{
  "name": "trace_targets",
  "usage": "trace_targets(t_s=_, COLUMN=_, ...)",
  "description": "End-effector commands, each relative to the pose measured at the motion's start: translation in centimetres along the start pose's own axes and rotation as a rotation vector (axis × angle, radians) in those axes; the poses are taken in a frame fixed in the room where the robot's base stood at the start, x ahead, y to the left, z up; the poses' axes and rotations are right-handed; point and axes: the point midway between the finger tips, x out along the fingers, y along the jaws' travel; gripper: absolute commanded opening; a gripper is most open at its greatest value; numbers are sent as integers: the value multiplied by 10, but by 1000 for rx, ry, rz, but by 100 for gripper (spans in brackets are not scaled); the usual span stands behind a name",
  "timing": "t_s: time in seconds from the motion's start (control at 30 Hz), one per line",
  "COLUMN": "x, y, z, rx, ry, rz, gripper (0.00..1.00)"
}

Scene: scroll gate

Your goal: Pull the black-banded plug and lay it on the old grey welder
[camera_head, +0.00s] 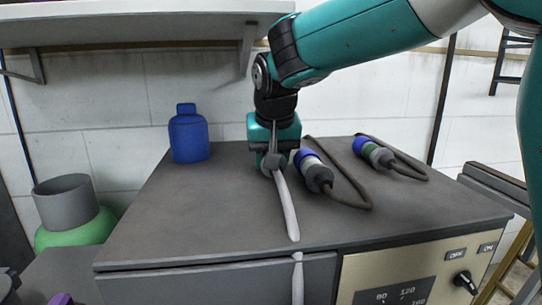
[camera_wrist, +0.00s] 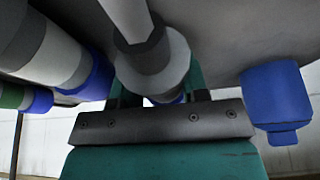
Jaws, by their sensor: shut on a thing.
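My gripper (camera_head: 272,148) is shut on a plug (camera_head: 272,163) with a grey body and a pale cable. It is low over the top of the grey welder (camera_head: 190,220), and I cannot tell whether the plug touches the surface. The pale cable runs forward over the welder's front edge. In the wrist view the held plug (camera_wrist: 150,65) shows a dark grey collar, a grey ring and a little blue at its far end. The gripper hides its middle, so its band is not clear.
A white-banded plug (camera_head: 313,172) and a green-banded plug (camera_head: 378,154), both with dark cables, lie right of my gripper. A blue bottle (camera_head: 188,137) stands at the back left. The welder's left and front-middle top is clear. A shelf (camera_head: 130,25) overhangs the back left.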

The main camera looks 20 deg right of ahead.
Motion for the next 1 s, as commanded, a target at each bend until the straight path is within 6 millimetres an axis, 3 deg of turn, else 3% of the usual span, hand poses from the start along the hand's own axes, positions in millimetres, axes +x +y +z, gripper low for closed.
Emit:
trace_targets(t_s=0.4, x=7, y=0, z=3, rx=0, ry=1, rz=0, gripper=0)
trace_targets(t_s=0.43, x=7, y=0, z=3, rx=0, ry=1, rz=0, gripper=48)
trace_targets(t_s=0.53, x=7, y=0, z=3, rx=0, ry=1, rz=0, gripper=71)
trace_targets(t_s=0.83, x=6, y=0, z=3, rx=0, ry=0, rz=0, gripper=71)
trace_targets(t_s=1.0, x=-14, y=0, z=2, rx=0, ry=3, rz=-2, gripper=71)
